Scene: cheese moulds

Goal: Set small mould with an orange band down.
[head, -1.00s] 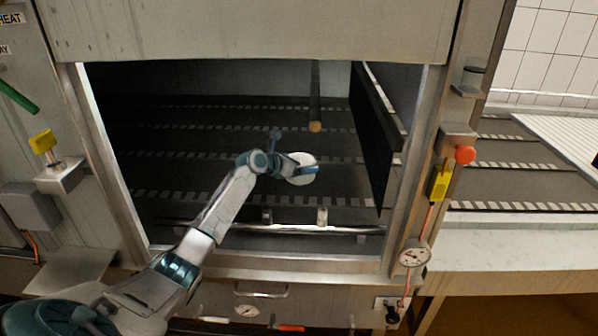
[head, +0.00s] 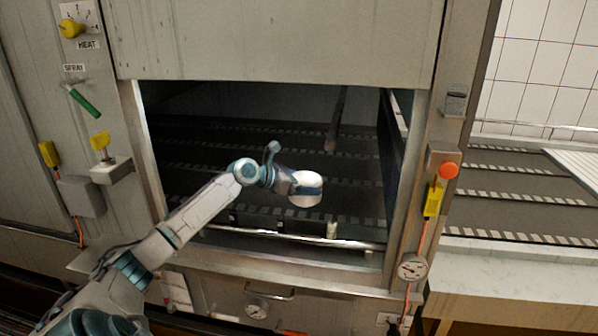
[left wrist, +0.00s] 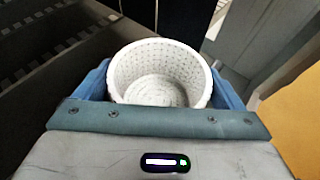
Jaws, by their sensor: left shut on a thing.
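A small white mould (head: 307,190) is held in my left gripper (head: 296,186), inside the wide machine opening above the dark slatted belt (head: 240,148). In the left wrist view the mould (left wrist: 160,74) is a round, open, perforated cup and looks empty. The blue fingers stand on either side of it, shut on it. No orange band can be made out on it in either view. The mould appears clear of the belt, but its underside is hard to judge. My right gripper is not in view.
A metal rail (head: 285,238) crosses the front of the opening. A hanging bar (head: 336,118) and a dark side panel (head: 398,150) are to the right of the mould. The raised metal door (head: 275,40) is above. Another slatted belt (head: 520,187) lies outside at right.

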